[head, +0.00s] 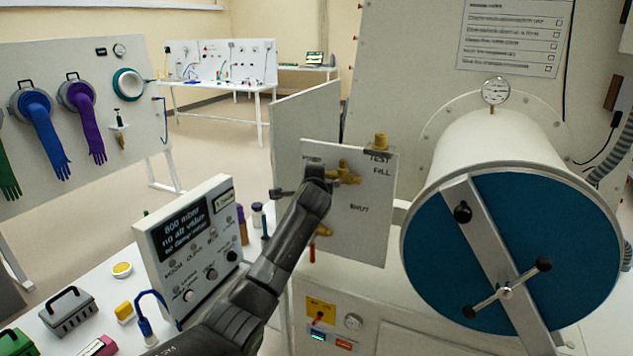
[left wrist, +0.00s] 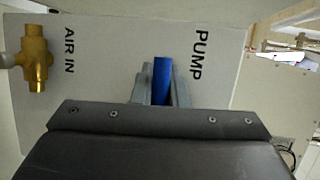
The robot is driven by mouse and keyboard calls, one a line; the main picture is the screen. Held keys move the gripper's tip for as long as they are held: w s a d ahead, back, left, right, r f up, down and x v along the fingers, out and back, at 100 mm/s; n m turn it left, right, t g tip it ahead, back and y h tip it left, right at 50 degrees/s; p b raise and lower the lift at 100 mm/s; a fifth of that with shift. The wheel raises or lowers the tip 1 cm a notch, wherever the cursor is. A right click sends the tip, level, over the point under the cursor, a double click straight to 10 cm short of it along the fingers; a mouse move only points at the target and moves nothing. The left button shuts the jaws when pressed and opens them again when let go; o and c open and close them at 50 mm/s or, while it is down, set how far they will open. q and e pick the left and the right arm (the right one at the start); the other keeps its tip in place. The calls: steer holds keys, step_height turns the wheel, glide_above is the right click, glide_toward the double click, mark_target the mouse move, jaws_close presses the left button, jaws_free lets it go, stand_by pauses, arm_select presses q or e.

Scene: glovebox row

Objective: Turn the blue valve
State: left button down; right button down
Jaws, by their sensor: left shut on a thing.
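The blue valve's handle (left wrist: 162,80) shows in the left wrist view as a narrow blue bar against a pale panel, beside the PUMP label. My left gripper (left wrist: 161,97) has its two grey fingers on either side of the bar and is shut on it. In the head view my left arm reaches up from the bottom to the valve panel (head: 372,215), and its gripper and wrist (head: 314,182) cover the blue valve there. The valve's body and stem are hidden in both views. My right gripper is in neither view.
A brass valve (left wrist: 36,60) by the AIR IN label sits left of the blue handle in the wrist view. Right of the panel is a large cylinder with a blue door (head: 440,240). A control box (head: 190,250) stands on the white table to the left.

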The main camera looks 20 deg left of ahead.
arm_select(q)
steer(key=shift+r, duration=0.1)
stand_by(0.6)
steer(key=c, duration=1.4)
jaws_free()
steer(key=shift+c, duration=0.2)
steer(key=b+v, duration=0.4)
steer(key=v, duration=1.3)
steer(key=shift+s, duration=0.25)
steer(key=shift+d, duration=0.15)
